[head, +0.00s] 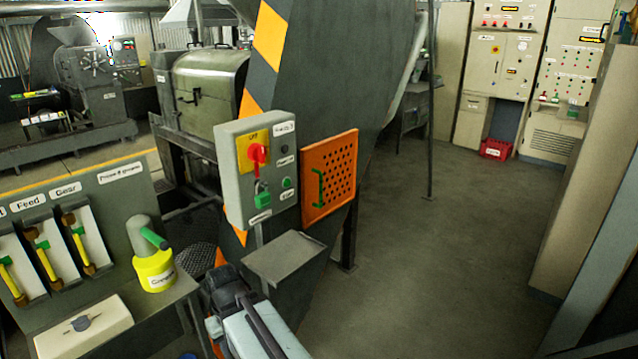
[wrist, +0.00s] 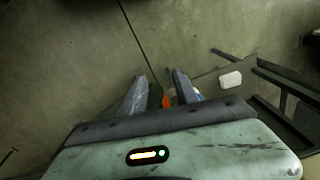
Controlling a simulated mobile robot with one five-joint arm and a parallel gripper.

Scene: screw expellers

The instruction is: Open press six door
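An orange perforated door (head: 330,178) with a green handle (head: 319,188) on its left side shows in the head view, on the dark machine body. It appears closed. I cannot read a press number on it. My gripper (wrist: 159,74) is open in the wrist view, its two fingers apart with nothing held between them. A small orange patch shows low between the fingers; I cannot tell what it is. In the head view my arm is at bottom centre, below and left of the door and apart from it.
A grey control box (head: 256,172) with a red switch stands just left of the door, above a small grey shelf (head: 285,258). A yellow can (head: 154,270) sits on the lever bench at left. Open floor (head: 430,240) lies right, before pale cabinets and a red crate (head: 496,149).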

